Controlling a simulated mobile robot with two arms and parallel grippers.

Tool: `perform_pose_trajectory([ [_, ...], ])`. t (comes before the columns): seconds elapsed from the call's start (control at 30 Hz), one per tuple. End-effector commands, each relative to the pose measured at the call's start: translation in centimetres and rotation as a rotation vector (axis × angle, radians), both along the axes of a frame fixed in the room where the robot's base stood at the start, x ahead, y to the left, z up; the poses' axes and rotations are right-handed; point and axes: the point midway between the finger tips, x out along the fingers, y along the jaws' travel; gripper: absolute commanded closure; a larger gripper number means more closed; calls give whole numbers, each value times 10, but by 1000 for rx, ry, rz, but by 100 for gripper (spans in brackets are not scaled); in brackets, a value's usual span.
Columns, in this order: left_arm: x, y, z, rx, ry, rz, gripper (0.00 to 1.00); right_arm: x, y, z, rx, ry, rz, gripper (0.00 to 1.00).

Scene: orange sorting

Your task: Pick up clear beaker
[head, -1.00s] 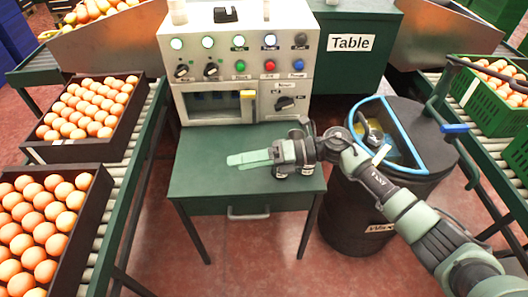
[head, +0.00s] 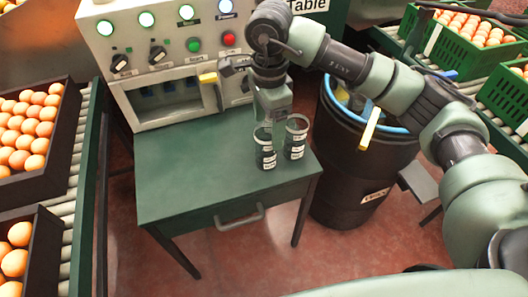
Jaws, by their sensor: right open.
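Two small clear beakers with dark labels stand upright at the right part of the green table: a left beaker (head: 265,158) and a right beaker (head: 296,146). Both show the dark table through their walls, and I cannot tell their contents. My right gripper (head: 273,118) is open and points down, just above and behind the left beaker and close to the right one. Its fingertips partly overlap the beakers in the picture, so I cannot tell whether they touch. My left gripper is not in view.
A control machine (head: 165,75) with buttons and an opening stands behind the table (head: 190,170). A black barrel (head: 350,190) with a blue rim is at the right. Crates of oranges (head: 40,185) lie on the left conveyor. The table's left half is clear.

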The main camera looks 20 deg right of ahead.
Motion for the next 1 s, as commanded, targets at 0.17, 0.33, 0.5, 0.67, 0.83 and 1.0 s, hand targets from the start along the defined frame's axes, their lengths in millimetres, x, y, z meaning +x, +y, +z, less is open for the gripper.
perform_pose_trajectory([
  [0.17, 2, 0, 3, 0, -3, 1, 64, 0, 0, -13, 0, 2, 0, 23],
  [0.33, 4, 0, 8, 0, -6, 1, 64, 1, 0, -30, 1, 2, 0, 23],
  [0.5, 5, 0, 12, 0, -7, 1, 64, 5, 1, -47, 2, 3, -1, 23],
  [0.67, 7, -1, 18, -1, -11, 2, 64, 8, 1, -73, 3, 4, 0, 23],
  [0.83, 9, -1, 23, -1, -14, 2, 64, 9, 1, -81, 2, -1, 0, 23],
  [1.0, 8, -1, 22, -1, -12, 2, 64, 9, 1, -80, 2, -1, 0, 35],
])
